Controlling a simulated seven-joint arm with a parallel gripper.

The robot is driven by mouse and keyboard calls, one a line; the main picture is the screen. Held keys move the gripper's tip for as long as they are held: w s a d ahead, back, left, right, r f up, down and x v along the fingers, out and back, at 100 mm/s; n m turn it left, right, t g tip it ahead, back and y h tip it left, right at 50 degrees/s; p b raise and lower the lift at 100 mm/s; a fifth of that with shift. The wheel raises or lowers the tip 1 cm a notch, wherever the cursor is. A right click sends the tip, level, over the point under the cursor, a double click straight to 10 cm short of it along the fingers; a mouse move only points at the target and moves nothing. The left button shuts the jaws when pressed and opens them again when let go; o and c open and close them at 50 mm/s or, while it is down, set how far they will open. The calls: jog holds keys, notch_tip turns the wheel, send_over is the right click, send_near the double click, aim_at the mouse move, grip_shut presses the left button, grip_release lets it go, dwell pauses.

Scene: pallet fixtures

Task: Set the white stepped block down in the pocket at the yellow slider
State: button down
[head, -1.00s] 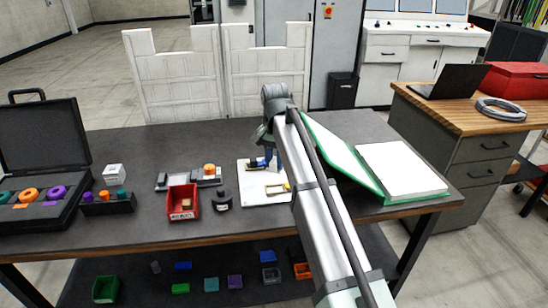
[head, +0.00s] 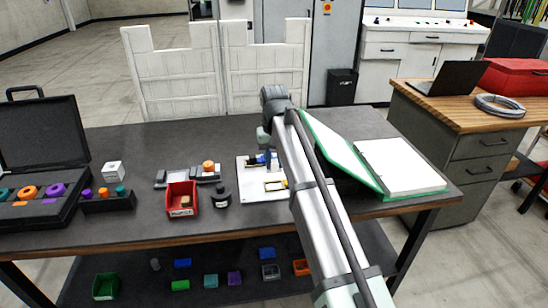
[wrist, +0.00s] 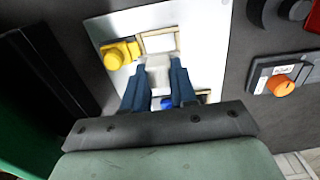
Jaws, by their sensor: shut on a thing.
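My gripper (wrist: 159,88) has dark blue fingers and is shut on the white stepped block (wrist: 158,72) in the wrist view. The yellow slider (wrist: 120,53) sits on the light plate (wrist: 112,27), ahead and left of the block. The pocket (wrist: 158,42), a pale-framed recess, lies beside the slider, just beyond the block. A blue part (wrist: 167,103) shows between the fingers. In the head view, the plate (head: 249,193) lies under my gripper (head: 265,160), and the pocket (head: 275,185) shows near its front right. The block's underside and its height above the plate cannot be told.
A red bin (head: 181,199) and a dark round-based part (head: 221,195) stand left of the plate. A grey fixture with an orange knob (head: 208,166) is behind the bin. An open green binder (head: 398,165) lies close on the right. An open case (head: 40,140) is at the far left.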

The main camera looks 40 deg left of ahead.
aim_at(274, 172)
jog(key=shift+f, duration=2.4)
jog(key=shift+f, duration=0.9)
jog(key=c, duration=0.8)
grip_release()
jog(key=shift+o, duration=0.8)
jog(key=shift+d, duration=0.1)
jog(key=shift+w, duration=0.1)
jog(key=shift+c, duration=0.3)
